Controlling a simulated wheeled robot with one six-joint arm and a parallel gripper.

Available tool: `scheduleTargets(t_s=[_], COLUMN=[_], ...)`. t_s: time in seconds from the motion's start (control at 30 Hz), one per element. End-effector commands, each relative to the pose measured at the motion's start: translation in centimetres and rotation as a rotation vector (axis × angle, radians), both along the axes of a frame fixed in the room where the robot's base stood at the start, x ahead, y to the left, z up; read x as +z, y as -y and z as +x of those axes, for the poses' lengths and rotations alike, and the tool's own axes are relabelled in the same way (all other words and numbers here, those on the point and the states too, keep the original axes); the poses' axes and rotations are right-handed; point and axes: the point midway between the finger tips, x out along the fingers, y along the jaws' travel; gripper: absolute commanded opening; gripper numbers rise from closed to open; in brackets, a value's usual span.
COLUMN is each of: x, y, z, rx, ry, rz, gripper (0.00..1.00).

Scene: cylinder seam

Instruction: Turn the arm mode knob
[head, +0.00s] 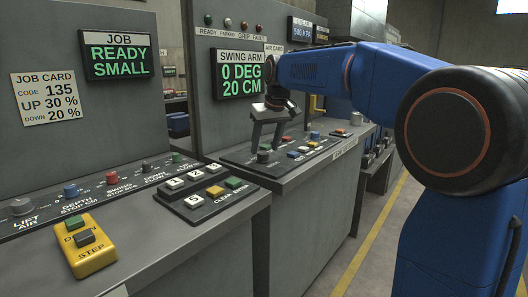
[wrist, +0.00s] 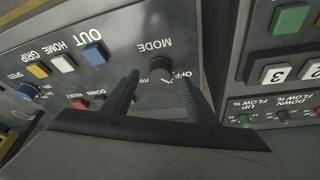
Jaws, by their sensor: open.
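The arm mode knob (head: 262,157) is a small dark round knob on the sloped panel of the swing arm console. In the wrist view the knob (wrist: 160,68) sits below the upside-down word MODE, with OFF lettered beside it. My gripper (head: 267,142) is open and points down just above the knob in the head view. In the wrist view its two fingers (wrist: 160,78) lie on either side of the knob, apart from each other. I cannot tell whether either finger touches the knob.
White, yellow, blue and red buttons (head: 293,154) sit right of the knob on the same panel. The swing arm screen (head: 240,73) reads 0 DEG, 20 CM. The job console (head: 150,192) with a numbered keypad (head: 205,190) stands at left. Open floor (head: 385,215) lies right.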

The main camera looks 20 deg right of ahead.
Motion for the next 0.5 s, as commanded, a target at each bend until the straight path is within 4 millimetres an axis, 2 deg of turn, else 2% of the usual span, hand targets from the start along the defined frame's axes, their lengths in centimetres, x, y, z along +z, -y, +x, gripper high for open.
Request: scheduleTargets(t_s=[0.2, 0.5], x=[-2.1, -2.7], y=[-0.2, -0.3], z=[0.9, 1.1], rx=[0.000, 0.000], ry=[-0.002, 0.000], rz=[0.000, 0.000], gripper=[0.53, 0.53])
